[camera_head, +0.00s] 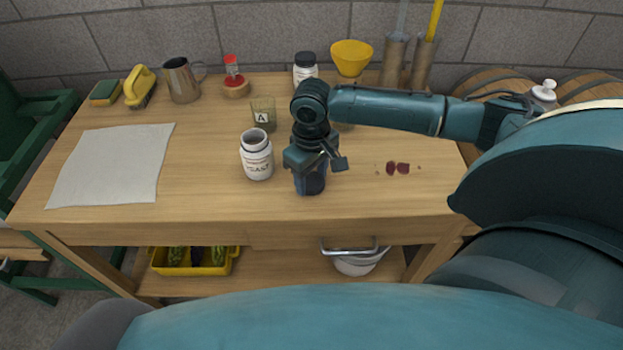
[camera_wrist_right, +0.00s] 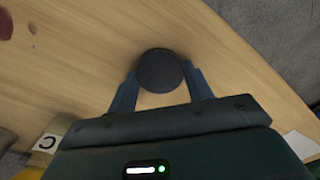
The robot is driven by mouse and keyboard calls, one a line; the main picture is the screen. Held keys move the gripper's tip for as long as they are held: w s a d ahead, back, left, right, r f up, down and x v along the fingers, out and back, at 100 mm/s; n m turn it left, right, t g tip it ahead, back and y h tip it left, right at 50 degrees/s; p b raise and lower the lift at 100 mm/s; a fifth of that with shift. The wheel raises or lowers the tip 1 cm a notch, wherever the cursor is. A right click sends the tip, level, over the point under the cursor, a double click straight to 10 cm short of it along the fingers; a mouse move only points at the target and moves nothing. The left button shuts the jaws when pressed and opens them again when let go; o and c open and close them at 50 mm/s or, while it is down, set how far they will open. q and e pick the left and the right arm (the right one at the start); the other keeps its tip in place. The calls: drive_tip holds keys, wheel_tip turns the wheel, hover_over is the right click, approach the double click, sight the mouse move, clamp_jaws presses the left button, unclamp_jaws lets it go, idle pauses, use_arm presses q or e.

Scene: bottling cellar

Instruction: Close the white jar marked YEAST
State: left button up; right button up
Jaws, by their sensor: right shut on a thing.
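The white jar marked YEAST (camera_head: 257,160) stands upright and open near the middle of the table, with no lid on its mouth. My right gripper (camera_head: 311,186) is just to the right of the jar, pointing down, apart from it. In the right wrist view its fingers are shut on a round black lid (camera_wrist_right: 160,70). In the head view the gripper hides the lid, and I cannot tell whether it touches the table. The jar is not in the right wrist view. My left gripper is not in view.
A glass marked A (camera_head: 263,114) stands close behind the jar. A white bottle with a black cap (camera_head: 305,67) and a yellow funnel (camera_head: 351,57) stand at the back. Red stains (camera_head: 398,168) lie to the right. A pale sheet (camera_head: 113,165) covers the left side.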

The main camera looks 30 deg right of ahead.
sight(311, 181)
use_arm(q)
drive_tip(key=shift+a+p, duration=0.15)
drive_tip(key=shift+p, duration=0.2)
use_arm(e)
wheel_tip(311, 181, up, 10)
